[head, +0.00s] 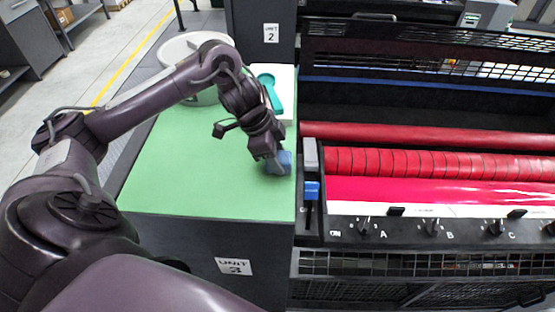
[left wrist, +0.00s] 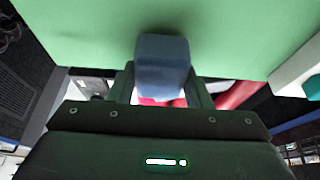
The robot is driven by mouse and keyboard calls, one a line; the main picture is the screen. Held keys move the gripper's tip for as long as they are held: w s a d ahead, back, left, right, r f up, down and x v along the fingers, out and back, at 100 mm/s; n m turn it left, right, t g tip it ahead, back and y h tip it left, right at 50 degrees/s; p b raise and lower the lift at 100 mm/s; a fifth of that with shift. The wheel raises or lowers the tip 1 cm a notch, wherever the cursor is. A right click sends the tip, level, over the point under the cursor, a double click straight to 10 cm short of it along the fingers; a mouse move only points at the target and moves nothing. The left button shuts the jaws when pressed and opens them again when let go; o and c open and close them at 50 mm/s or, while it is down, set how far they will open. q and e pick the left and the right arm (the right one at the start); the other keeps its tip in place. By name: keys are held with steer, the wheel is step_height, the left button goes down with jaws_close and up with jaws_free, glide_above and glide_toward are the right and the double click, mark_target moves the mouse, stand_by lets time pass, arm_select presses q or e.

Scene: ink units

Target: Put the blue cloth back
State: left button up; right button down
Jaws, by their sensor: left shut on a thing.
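The blue cloth (head: 284,160) shows as a small grey-blue block at the right edge of the green mat. It also fills the space between the fingers in the left wrist view (left wrist: 162,62). My left gripper (head: 275,162) is shut on it, pointing down over the green top (head: 190,180). In the head view the fingers partly hide the cloth. I cannot tell whether the cloth touches the mat. My right gripper is in neither view.
A white round container (head: 178,50) and a teal tool (head: 270,92) on a white tray (head: 287,78) stand at the back of the mat. The ink unit with red rollers (head: 400,162) and a blue-handled lever (head: 312,190) adjoins on the right. The mat's front left is clear.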

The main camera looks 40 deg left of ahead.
arm_select(q)
steer(key=shift+f, duration=0.3)
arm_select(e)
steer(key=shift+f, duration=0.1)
arm_select(q)
steer(key=shift+f, duration=0.1)
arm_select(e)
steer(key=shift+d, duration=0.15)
arm_select(q)
steer(key=o, duration=1)
steer(key=shift+c, duration=0.2)
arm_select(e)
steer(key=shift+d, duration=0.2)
arm_select(q)
steer(key=p+v, duration=0.3)
steer(key=v, duration=0.9)
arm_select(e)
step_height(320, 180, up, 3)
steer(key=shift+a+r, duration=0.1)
